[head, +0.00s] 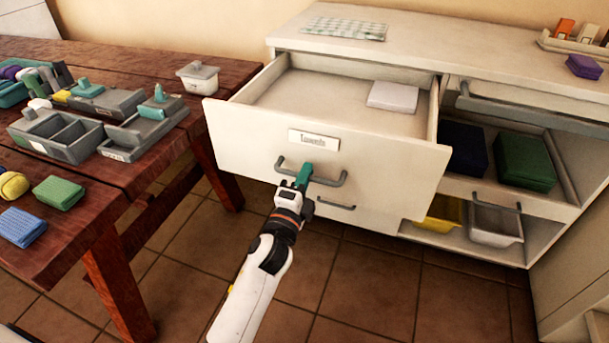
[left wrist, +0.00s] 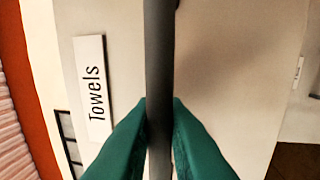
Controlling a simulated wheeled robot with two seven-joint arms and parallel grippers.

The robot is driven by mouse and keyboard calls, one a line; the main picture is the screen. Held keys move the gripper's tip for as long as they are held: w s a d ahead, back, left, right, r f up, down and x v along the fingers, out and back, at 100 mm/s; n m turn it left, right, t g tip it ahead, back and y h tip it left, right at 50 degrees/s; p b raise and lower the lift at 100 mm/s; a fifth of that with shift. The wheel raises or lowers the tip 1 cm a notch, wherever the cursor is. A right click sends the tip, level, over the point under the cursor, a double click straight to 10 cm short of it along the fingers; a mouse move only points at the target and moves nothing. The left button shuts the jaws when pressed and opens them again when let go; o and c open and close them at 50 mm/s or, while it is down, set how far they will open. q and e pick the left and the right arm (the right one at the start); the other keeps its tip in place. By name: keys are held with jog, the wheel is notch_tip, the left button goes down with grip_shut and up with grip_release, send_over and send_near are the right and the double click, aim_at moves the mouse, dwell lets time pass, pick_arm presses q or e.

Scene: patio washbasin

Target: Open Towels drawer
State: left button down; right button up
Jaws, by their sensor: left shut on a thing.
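The Towels drawer (head: 235,137) stands pulled well out of the white cabinet, its label (head: 313,139) on the front. Inside it a folded white cloth (head: 393,97) lies toward the right, and the rest of the drawer floor is bare. My left gripper (head: 304,174) is shut on the drawer's dark bar handle (head: 330,182). In the left wrist view the green fingers close on both sides of the handle (left wrist: 160,60), beside the "Towels" label (left wrist: 91,88). My right gripper is not in view.
Open shelves at right hold dark folded cloths (head: 524,160) and bins (head: 495,223). Tiled floor (head: 390,290) is clear in front.

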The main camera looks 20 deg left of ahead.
pick_arm(q)
jog(key=shift+s, duration=0.1)
jog(key=c, duration=1.5)
grip_release()
jog(key=s+f, duration=0.2)
jog(key=s, duration=0.9)
jog(key=shift+s+a+f, duration=0.15)
jog(key=shift+s+a, duration=0.05)
jog(key=shift+s, duration=0.2)
